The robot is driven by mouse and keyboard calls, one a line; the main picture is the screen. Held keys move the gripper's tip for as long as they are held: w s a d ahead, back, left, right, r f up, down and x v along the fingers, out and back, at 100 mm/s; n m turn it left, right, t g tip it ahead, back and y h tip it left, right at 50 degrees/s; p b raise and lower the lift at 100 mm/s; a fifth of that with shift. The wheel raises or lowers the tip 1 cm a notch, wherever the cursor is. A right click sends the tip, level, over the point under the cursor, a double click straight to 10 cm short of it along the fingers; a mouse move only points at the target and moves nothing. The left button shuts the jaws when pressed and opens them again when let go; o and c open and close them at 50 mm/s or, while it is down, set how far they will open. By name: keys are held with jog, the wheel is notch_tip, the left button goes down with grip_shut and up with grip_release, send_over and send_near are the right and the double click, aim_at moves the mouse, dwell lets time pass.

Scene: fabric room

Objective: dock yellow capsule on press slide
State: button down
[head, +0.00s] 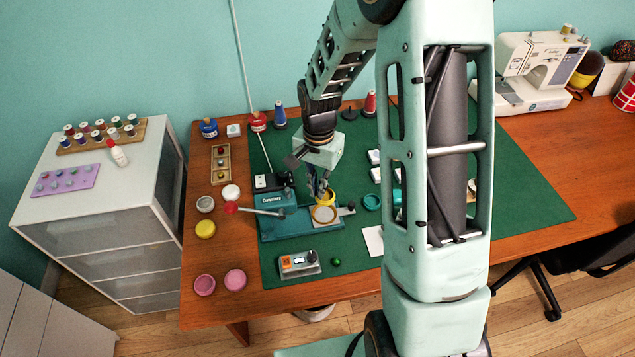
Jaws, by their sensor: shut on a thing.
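The yellow capsule (327,199) is at my gripper (319,188), low over the teal press (275,226) on the green mat. My gripper points down and is shut on the capsule; the fingers are small and partly hidden by my wrist. A round pale disc with a yellowish rim (323,214) lies on the press slide, just in front of and below the capsule. I cannot tell whether the capsule touches the slide. The press has a lever with a red knob (231,208) reaching left.
A small device with an orange display (299,263) and a green ball (336,262) lie in front of the press. Several round jars, one yellow (205,229), stand to the left. A sewing machine (535,68) is at the back right. My arm hides the mat's middle right.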

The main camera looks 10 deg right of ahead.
aim_at(317, 212)
jog(key=shift+f+b, duration=1.8)
jog(key=shift+f, duration=1)
jog(key=shift+f+b, duration=0.65)
jog(key=shift+b, duration=0.1)
jog(key=c, duration=2.4)
grip_release()
jog(key=shift+r, duration=0.1)
jog(key=shift+r+p, duration=3.8)
jog(key=shift+r, duration=1.7)
